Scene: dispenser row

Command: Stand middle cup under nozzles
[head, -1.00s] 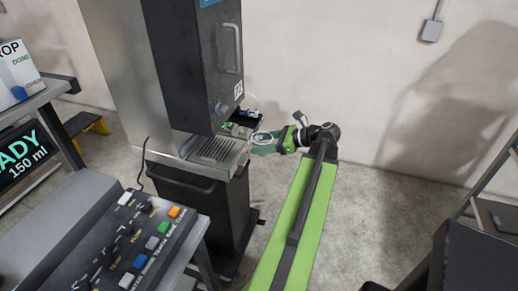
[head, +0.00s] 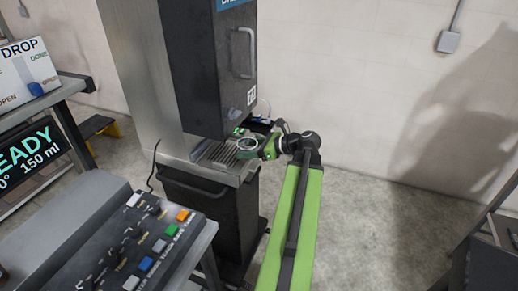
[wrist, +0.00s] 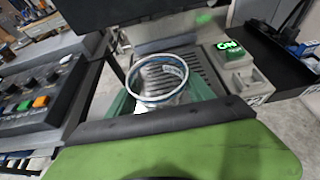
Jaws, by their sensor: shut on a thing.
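A clear cup (wrist: 158,80) with a pale rim is in my gripper (wrist: 155,100) in the wrist view. The green fingers stand on both sides of it, shut on it. The cup looks upright over or just in front of the slotted drip tray (wrist: 205,62); I cannot tell whether it touches the tray. In the head view the cup (head: 247,143) shows small at the tip of my gripper (head: 252,147), by the right end of the drip tray (head: 212,153). The nozzles are hidden behind the dark dispenser housing (head: 205,70).
A button panel (head: 150,250) stands at the front left. A small lit green display (wrist: 230,46) sits right of the tray in the wrist view, beside a black shelf (wrist: 265,65). A ready screen (head: 30,160) is at the far left.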

